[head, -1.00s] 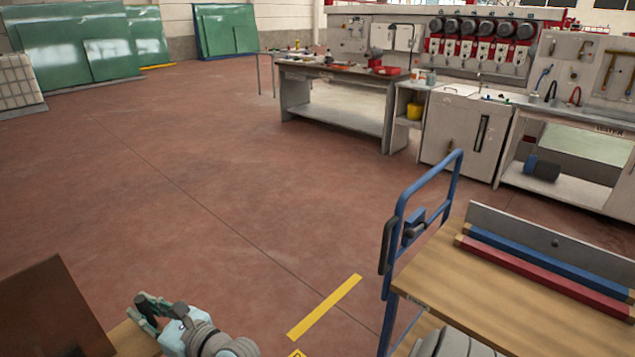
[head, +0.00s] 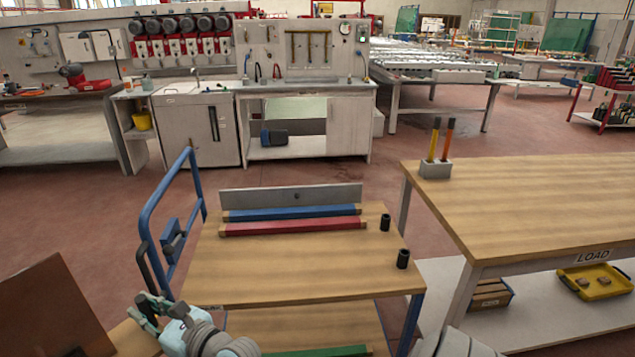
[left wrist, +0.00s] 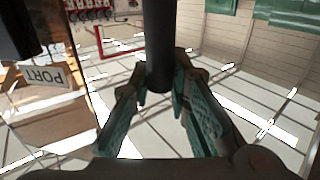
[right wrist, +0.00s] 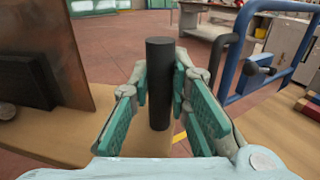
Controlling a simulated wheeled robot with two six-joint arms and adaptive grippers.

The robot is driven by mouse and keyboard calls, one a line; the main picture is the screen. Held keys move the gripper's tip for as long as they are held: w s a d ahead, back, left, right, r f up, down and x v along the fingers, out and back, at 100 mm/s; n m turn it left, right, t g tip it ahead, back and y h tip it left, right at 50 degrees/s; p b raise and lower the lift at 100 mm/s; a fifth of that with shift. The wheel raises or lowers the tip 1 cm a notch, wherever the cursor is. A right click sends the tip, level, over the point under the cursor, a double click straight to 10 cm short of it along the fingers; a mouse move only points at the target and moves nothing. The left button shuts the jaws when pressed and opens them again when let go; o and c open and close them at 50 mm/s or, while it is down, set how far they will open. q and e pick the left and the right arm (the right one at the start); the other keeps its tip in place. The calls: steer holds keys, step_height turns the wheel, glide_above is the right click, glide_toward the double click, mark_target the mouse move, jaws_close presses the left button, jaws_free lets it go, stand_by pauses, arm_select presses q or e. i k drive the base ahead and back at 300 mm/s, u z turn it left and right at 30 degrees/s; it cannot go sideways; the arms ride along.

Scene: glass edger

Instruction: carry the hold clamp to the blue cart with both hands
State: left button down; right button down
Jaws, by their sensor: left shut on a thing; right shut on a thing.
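The blue cart (head: 275,280) stands ahead in the head view, with a wooden top and a blue push handle at its left. The hold clamp (head: 130,338) shows only in part at the lower left: a wooden base and an upright brown plate (head: 45,308). My right gripper (head: 148,308) is shut on a black upright post (right wrist: 160,65) of it, left of the cart. My left gripper (left wrist: 160,92) is shut on another dark post (left wrist: 159,45); it is outside the head view.
On the cart top lie a blue bar (head: 290,213), a red bar (head: 290,227) and two black cylinders (head: 403,258), (head: 385,222). A wooden LOAD table (head: 530,215) stands at the right. Open red floor lies left of the cart.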

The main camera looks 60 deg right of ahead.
mark_target(296, 263)
steer(key=z, duration=1.6)
steer(key=i, duration=1)
